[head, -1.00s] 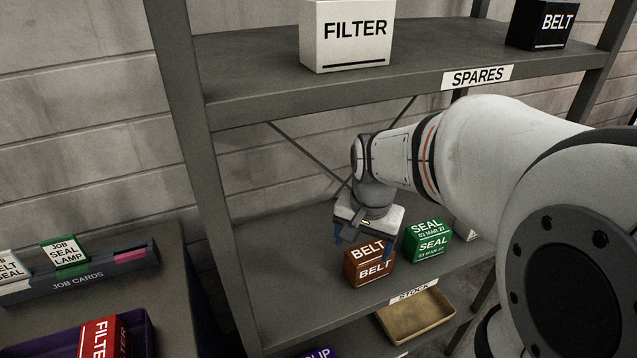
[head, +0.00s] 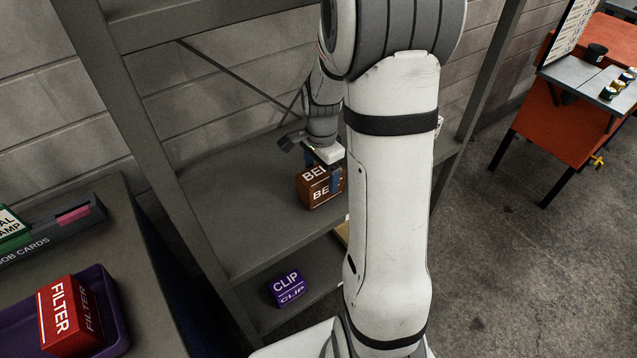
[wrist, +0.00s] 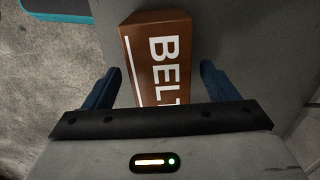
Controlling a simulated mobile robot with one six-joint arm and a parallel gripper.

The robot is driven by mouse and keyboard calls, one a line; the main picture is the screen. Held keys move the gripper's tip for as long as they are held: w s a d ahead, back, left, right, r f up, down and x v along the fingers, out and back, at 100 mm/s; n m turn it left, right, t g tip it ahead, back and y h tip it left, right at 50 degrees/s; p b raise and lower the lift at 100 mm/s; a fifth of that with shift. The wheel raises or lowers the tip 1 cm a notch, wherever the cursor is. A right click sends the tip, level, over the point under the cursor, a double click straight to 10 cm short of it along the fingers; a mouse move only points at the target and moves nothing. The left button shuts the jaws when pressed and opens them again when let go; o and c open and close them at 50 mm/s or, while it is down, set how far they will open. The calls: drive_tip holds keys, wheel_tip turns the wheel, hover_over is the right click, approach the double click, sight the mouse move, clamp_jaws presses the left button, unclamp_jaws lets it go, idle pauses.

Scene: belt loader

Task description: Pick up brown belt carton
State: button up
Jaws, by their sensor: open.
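The brown belt carton (head: 318,190) stands on the middle shelf, with white BELT lettering on its faces. My gripper (head: 335,172) is at the carton from above, with a blue finger in front of its right part. In the wrist view the brown carton (wrist: 158,60) lies between the two blue fingers of my gripper (wrist: 166,88), with a gap on each side. The gripper is open. The carton's near end is hidden behind the gripper body.
A purple CLIP carton (head: 286,288) sits on the lower shelf. A red FILTER carton (head: 68,318) lies in a purple tray (head: 112,318) at left. The shelf (head: 240,210) is bare left of the belt carton. A shelf post (head: 150,165) stands at left.

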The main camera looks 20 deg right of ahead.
drive_tip(key=shift+f, duration=0.7)
drive_tip(key=shift+c, duration=0.3)
drive_tip(key=c, duration=1.2)
